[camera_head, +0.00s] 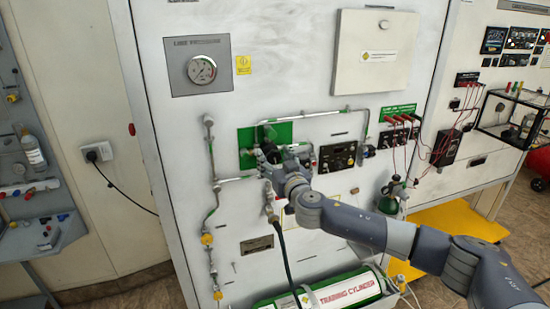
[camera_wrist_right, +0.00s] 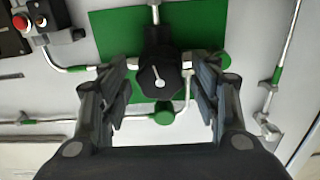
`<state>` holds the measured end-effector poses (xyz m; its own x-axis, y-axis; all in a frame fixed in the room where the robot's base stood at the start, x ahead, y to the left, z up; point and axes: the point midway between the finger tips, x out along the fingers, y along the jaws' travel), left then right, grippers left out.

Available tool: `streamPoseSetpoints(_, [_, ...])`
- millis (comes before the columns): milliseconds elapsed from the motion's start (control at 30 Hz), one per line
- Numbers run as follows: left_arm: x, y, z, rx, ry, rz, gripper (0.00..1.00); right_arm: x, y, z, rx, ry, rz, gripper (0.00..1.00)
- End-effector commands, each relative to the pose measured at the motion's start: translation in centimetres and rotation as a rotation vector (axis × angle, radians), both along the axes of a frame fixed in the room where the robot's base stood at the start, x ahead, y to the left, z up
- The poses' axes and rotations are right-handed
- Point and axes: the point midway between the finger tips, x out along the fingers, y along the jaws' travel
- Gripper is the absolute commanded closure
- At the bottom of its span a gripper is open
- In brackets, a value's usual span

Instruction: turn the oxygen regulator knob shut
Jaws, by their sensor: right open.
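The oxygen regulator knob (camera_wrist_right: 160,80) is black and lobed, with a white pointer line on its face. In the right wrist view it sits between the open fingers of my right gripper (camera_wrist_right: 162,98), with gaps on both sides. Behind it is a green backing plate (camera_wrist_right: 112,38) with pipes. In the head view the green plate (camera_head: 246,136) is on the white panel, and my right gripper (camera_head: 268,158) is in front of it, largely covering the knob. My left gripper is not in view.
A pressure gauge (camera_head: 201,69) is at the panel's upper left. A hose (camera_head: 285,262) hangs below my right gripper. A training cylinder (camera_head: 345,294) lies at the panel's foot. Red cables (camera_head: 408,133) are to the right. A red button (camera_wrist_right: 20,23) shows in the wrist view.

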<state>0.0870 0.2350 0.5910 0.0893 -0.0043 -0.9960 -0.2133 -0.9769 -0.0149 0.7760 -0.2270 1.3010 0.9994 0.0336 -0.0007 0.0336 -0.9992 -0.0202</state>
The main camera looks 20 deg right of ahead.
Motion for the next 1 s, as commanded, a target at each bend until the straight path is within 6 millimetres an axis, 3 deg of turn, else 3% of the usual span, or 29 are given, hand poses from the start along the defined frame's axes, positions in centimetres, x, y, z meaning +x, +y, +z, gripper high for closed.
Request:
streamPoseSetpoints(167, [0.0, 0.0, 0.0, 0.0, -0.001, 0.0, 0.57, 0.0, 0.0, 0.0, 0.0, 0.0, 0.0, 0.43])
streamPoseSetpoints(367, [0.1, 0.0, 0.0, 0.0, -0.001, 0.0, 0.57, 0.0, 0.0, 0.0, 0.0, 0.0, 0.0, 0.87])
streamPoseSetpoints(667, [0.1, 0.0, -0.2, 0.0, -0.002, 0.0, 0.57, 0.0, 0.0, -0.2, -0.01, 0.001, 0.0, 0.87])
streamPoseSetpoints(1000, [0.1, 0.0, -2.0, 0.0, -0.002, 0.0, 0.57, -0.1, 0.0, -0.4, -0.132, -0.003, 0.0, 0.87])
